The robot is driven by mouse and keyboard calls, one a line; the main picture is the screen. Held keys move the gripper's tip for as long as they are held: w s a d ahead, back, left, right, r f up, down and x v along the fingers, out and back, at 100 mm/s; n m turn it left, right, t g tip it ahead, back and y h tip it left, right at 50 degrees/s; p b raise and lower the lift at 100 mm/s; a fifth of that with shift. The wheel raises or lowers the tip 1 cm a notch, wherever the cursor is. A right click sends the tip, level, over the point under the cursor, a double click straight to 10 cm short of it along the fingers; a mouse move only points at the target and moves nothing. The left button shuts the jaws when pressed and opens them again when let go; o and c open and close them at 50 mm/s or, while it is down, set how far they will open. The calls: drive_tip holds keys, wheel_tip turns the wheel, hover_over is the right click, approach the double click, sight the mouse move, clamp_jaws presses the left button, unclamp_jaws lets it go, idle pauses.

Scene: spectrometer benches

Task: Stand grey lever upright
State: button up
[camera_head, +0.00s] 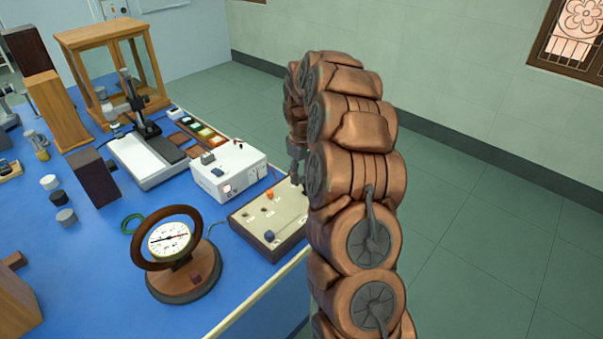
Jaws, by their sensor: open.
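A low beige panel box (285,218) with dark sides lies at the bench's near right edge. An orange knob or lever (270,195) and a blue one (269,236) stand out on its top. I cannot clearly pick out the grey lever; the panel's far right part is covered by my arm and gripper. My gripper (297,176) points down over the panel's far right corner, small and partly hidden behind my copper-coloured arm. It is open. Whether it touches anything on the panel cannot be told.
A white instrument box (229,171) stands just behind the panel. A round dial gauge on a wooden base (183,283) stands to its left. A white-based stand (140,160) and a wooden glass case (70,40) are farther back. The floor at right is clear.

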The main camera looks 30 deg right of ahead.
drive_tip(key=shift+f, duration=0.4)
clamp_jaws()
